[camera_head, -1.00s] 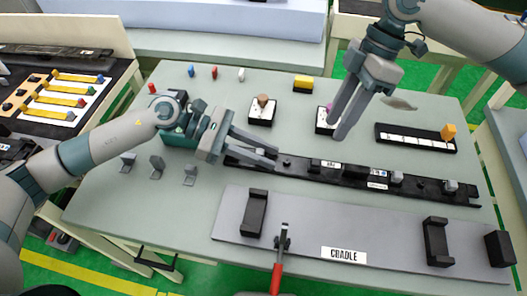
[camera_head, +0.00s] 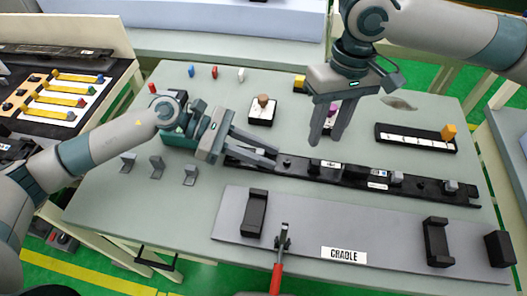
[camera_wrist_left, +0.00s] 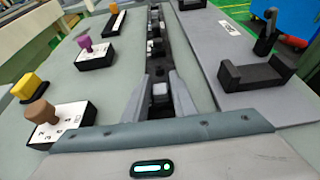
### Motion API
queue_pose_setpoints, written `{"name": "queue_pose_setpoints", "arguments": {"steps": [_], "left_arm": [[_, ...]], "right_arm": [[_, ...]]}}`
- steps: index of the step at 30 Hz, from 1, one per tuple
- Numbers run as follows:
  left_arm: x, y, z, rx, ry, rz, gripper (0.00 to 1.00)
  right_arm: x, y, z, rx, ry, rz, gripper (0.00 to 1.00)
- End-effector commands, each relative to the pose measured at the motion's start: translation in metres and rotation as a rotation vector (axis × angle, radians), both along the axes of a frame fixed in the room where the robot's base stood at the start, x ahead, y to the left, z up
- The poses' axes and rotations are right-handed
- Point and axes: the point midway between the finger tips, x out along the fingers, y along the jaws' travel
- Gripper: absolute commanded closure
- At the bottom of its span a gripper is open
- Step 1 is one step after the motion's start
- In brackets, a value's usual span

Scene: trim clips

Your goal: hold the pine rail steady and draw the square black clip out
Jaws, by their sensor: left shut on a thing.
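A long dark rail (camera_head: 330,176) with labels and several clips lies across the middle of the table; I take it for the pine rail. My left gripper (camera_head: 272,157) is shut on its left end. In the left wrist view the fingers (camera_wrist_left: 160,95) stand on either side of the rail, with a small block between them. A black block (camera_head: 355,172) on the middle of the rail may be the square black clip; I cannot be sure. My right gripper (camera_head: 326,141) is open and empty, above and behind the middle of the rail, fingers pointing down.
A grey board labelled CRADLE (camera_head: 300,228) lies in front, with black brackets and a red-handled clamp (camera_head: 278,265). Small grey hooks (camera_head: 157,166) stand at left.

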Motion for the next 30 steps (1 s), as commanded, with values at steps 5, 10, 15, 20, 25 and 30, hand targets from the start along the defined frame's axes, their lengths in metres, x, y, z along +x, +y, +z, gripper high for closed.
{"name": "queue_pose_setpoints", "arguments": {"steps": [5, 10, 15, 20, 25, 30], "left_arm": [[0.0001, -0.0001, 0.0001, 0.000, 0.000, 0.000, 1.00], [0.0001, -0.0001, 0.0001, 0.000, 0.000, 0.000, 1.00], [0.0000, 0.0000, 0.0001, 0.000, 0.000, 0.000, 1.00], [0.0000, 0.0000, 0.0001, 0.000, 0.000, 0.000, 1.00], [0.0000, 0.0000, 0.0001, 0.000, 0.000, 0.000, 1.00], [0.0000, -0.0001, 0.0002, 0.000, 0.000, 0.000, 1.00]], "right_arm": [[-0.0032, 0.0038, -0.0011, -0.048, -0.026, -0.218, 0.67], [-0.0053, 0.0058, -0.0021, -0.077, -0.049, -0.397, 0.67], [-0.0062, 0.0070, -0.0028, -0.091, -0.064, -0.506, 0.67], [-0.0066, 0.0072, -0.0030, -0.095, -0.068, -0.541, 0.67], [-0.0066, 0.0072, -0.0030, -0.094, -0.069, -0.543, 0.67], [-0.0066, 0.0072, -0.0033, -0.095, -0.068, -0.542, 0.67]]}}
